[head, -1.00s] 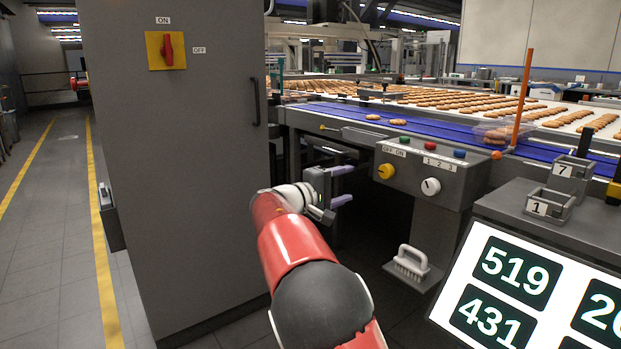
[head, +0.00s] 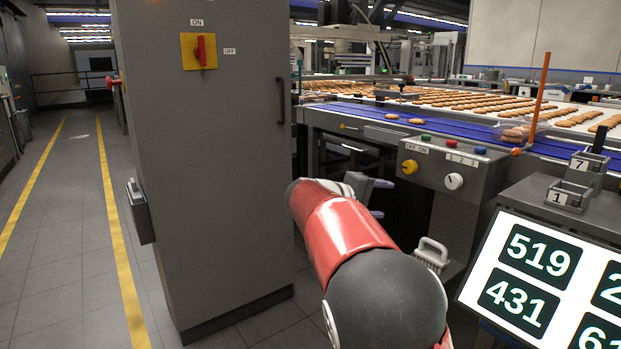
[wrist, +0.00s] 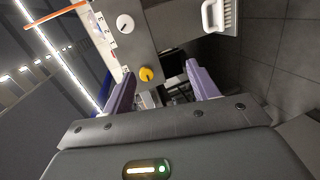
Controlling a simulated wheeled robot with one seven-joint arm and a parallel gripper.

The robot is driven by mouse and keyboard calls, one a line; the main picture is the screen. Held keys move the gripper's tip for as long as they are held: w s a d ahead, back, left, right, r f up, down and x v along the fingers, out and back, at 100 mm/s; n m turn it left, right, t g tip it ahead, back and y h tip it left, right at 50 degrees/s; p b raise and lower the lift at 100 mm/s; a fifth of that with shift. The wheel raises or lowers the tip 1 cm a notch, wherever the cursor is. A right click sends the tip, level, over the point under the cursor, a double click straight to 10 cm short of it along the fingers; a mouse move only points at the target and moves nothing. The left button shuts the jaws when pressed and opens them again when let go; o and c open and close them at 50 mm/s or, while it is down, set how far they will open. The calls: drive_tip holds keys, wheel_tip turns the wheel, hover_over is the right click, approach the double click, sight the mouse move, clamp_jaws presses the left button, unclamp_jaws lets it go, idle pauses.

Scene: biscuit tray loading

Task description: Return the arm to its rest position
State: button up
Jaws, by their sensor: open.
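My gripper (head: 380,198) is in the middle of the head view, partly hidden behind my red and white arm. Its two purple fingers also show in the wrist view (wrist: 160,84), spread well apart with nothing between them. It is in front of and below the grey control box (head: 452,165), to the right of the tall grey cabinet, and touches neither as far as I can see. In the wrist view the control box's yellow knob (wrist: 146,74) and white dial (wrist: 125,23) appear beyond the fingers.
The grey cabinet (head: 215,220) with a red switch (head: 201,50) stands close on the left. A blue conveyor (head: 365,113) carries biscuits behind. A brush (head: 432,254), a number screen (head: 545,280) and numbered holders (head: 567,197) are on the right. The floor aisle at far left is clear.

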drive_tip(key=s+d+f+m+g+y, duration=0.1)
drive_tip(key=s+d+f+y, duration=0.2)
drive_tip(key=s, duration=0.5)
drive_tip(key=s+d+f+m+g+y, duration=0.1)
drive_tip(key=s+d+m+g+y, duration=0.1)
drive_tip(key=s+d, duration=0.35)
drive_tip(key=s+a+f+m+y, duration=0.1)
drive_tip(key=s+a+f+y, duration=0.1)
drive_tip(key=s, duration=0.6)
drive_tip(key=s+a+f+m+y, duration=0.1)
drive_tip(key=s+a+f+y, duration=0.2)
drive_tip(key=s, duration=0.6)
drive_tip(key=s+a+f+y, duration=0.2)
drive_tip(key=s+a+f, duration=0.1)
drive_tip(key=s, duration=0.6)
drive_tip(key=shift+a+m+t+y, duration=0.3)
drive_tip(key=shift+a+m+y, duration=0.05)
drive_tip(key=shift+m+y, duration=0.05)
